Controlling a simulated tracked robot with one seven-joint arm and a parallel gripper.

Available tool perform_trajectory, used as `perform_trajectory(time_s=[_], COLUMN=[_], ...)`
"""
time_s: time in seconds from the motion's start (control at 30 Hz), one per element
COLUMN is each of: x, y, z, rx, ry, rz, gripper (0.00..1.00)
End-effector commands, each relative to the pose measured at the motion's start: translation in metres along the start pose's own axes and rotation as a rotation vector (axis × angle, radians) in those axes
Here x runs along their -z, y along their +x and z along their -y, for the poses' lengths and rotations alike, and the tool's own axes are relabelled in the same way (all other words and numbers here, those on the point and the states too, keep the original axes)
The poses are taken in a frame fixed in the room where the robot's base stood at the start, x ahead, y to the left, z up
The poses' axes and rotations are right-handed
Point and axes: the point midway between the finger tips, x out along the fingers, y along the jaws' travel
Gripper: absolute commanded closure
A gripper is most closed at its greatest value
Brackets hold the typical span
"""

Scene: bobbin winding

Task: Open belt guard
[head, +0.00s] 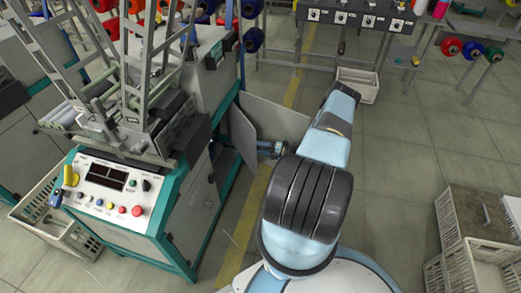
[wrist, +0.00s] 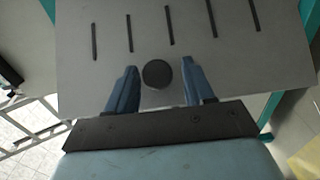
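The belt guard looks to be a grey flat panel (wrist: 225,70) with several dark slots and a round black knob (wrist: 157,75), seen in the wrist view. In the head view, two grey plates, one at the front (head: 242,137) and one behind (head: 277,118), stand out at an angle from the machine's right side; I cannot tell which is the slotted panel. My gripper (wrist: 159,66) is open, its two blue fingers either side of the knob with a gap on each side. It also shows in the head view (head: 266,149), beside the plates. My arm hides part of the area.
The winding machine's control panel (head: 110,184) faces front left. A white crate (head: 358,85) stands on the floor behind my arm. Crates (head: 470,265) stand at the right. Spool racks (head: 466,50) line the back. The floor (head: 405,165) right of my arm is clear.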

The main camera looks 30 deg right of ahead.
Motion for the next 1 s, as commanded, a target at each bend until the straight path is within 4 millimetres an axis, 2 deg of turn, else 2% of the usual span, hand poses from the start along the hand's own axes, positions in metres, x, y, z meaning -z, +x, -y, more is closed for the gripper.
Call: perform_trajectory(time_s=[0.33,0.47,0.63,0.67,0.7,0.77,0.9,0.97,1.0], x=[-0.001,-0.001,0.000,0.004,0.008,0.014,0.031,0.038,0.043], y=[0.000,0.000,-0.001,-0.003,-0.005,-0.009,-0.017,-0.022,-0.024], z=[-0.002,-0.010,-0.034,-0.038,-0.043,-0.053,-0.079,-0.090,-0.096], rx=[-0.002,-0.003,-0.002,-0.002,-0.003,-0.007,-0.015,-0.018,-0.016], ry=[-0.001,-0.001,-0.002,0.000,0.002,0.000,-0.006,-0.009,-0.009], rz=[0.000,0.000,0.000,0.000,0.000,0.000,-0.001,0.000,0.000], gripper=[0.40,0.40,0.40,0.36,0.25,0.24,0.24,0.40,0.40])
